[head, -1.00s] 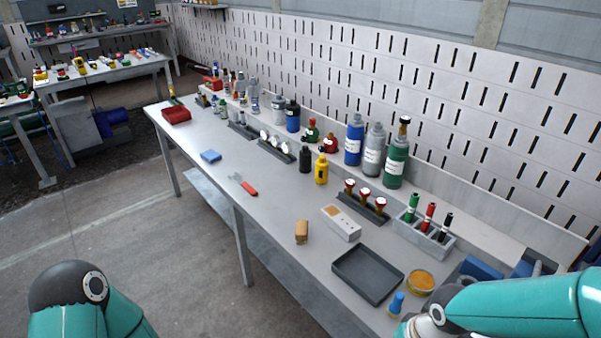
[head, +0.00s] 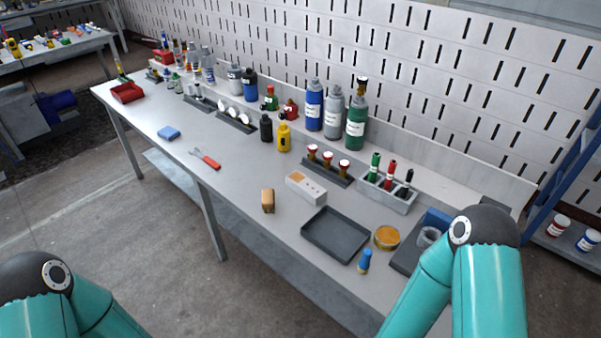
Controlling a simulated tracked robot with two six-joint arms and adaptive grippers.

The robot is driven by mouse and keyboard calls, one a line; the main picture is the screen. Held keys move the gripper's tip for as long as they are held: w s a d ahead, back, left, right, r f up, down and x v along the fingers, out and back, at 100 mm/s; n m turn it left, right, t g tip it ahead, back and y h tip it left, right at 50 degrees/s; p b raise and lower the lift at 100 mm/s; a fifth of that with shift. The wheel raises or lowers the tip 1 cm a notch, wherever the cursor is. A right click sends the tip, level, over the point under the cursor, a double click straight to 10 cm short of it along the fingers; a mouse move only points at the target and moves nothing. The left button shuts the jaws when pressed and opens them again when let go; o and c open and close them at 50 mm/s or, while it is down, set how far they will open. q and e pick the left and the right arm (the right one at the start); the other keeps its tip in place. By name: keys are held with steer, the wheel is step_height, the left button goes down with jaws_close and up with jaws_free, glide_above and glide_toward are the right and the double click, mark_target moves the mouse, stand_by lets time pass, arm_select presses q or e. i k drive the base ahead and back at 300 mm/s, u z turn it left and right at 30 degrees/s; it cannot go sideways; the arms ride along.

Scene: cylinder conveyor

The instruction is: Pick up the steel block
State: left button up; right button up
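No block in the head view is plainly bare steel. A light grey block (head: 312,190) with a tan square and small dark holes on its top lies on the workbench (head: 245,200); I cannot tell if it is the steel one. A small tan-brown block (head: 268,201) stands just left of it, apart from it. Neither of my grippers is in view. My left arm shows only at the bottom left corner, and my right arm bends at the right over the bench's near end.
A dark empty tray (head: 336,236), an amber round dish (head: 387,238) and a blue-handled tool (head: 364,261) lie nearby. A marker holder (head: 386,192) and a rack of red-and-white-topped items (head: 328,166) stand behind. Bottles line the back. Bare bench lies left of the tan-brown block.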

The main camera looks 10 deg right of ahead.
mark_target(299, 182)
steer(key=k, duration=0.6)
steer(key=u, duration=0.65)
steer(key=i, duration=1.6)
steer(key=z, duration=0.65)
